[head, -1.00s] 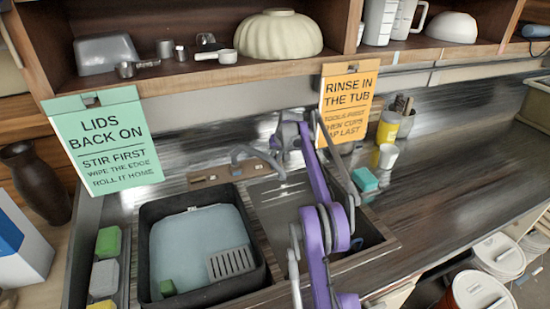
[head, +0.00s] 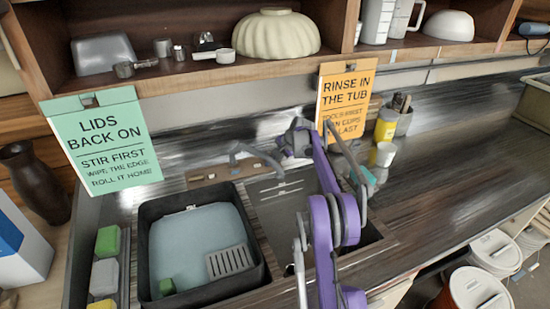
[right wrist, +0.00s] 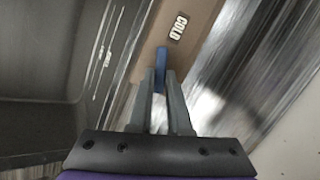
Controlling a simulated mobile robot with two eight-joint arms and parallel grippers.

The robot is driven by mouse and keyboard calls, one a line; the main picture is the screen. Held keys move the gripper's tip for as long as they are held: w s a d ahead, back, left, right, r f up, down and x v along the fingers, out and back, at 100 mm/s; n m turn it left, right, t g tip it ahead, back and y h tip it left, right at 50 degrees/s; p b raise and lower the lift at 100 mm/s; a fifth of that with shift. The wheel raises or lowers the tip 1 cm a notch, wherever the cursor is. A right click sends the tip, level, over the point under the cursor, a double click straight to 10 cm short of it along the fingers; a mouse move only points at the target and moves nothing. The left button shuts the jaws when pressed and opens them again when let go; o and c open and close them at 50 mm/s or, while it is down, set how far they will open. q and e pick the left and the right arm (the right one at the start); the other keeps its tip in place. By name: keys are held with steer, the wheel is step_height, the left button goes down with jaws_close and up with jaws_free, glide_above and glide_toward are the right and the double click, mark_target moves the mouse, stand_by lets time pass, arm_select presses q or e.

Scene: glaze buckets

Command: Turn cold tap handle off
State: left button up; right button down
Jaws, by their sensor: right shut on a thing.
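The cold tap handle is a blue lever (right wrist: 161,64) beside a COLD label (right wrist: 178,27) on a tan panel (right wrist: 172,45) in the right wrist view. My right gripper (right wrist: 160,78) is shut on this lever, one finger on each side. In the head view, my right gripper (head: 292,148) is at the back of the sink, right of the grey curved spout (head: 240,152). There the gripper and purple arm hide the cold handle. The tap panel (head: 208,174) shows to the left of it. My left gripper is not in view.
A black tub (head: 148,240) of bluish water sits in the left of the sink; the right basin (head: 275,215) lies under my arm. An orange sign (head: 345,98) hangs close above the gripper. A yellow container (head: 386,127) and a white cup (head: 382,156) stand to the right.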

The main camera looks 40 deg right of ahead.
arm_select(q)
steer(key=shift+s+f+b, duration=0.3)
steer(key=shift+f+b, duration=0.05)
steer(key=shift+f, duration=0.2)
arm_select(e)
steer(key=shift+s+f+m+t, duration=0.15)
steer(key=shift+m+t, duration=0.25)
steer(key=shift+m, duration=1.5)
steer(key=c, duration=0.9)
jaws_free()
steer(key=shift+o, duration=0.2)
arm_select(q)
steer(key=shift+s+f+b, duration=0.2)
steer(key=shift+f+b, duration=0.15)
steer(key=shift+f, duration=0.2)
arm_select(e)
steer(key=v, duration=1.1)
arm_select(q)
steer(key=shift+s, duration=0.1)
arm_select(e)
steer(key=shift+s+f, duration=0.1)
steer(key=shift+f, duration=0.1)
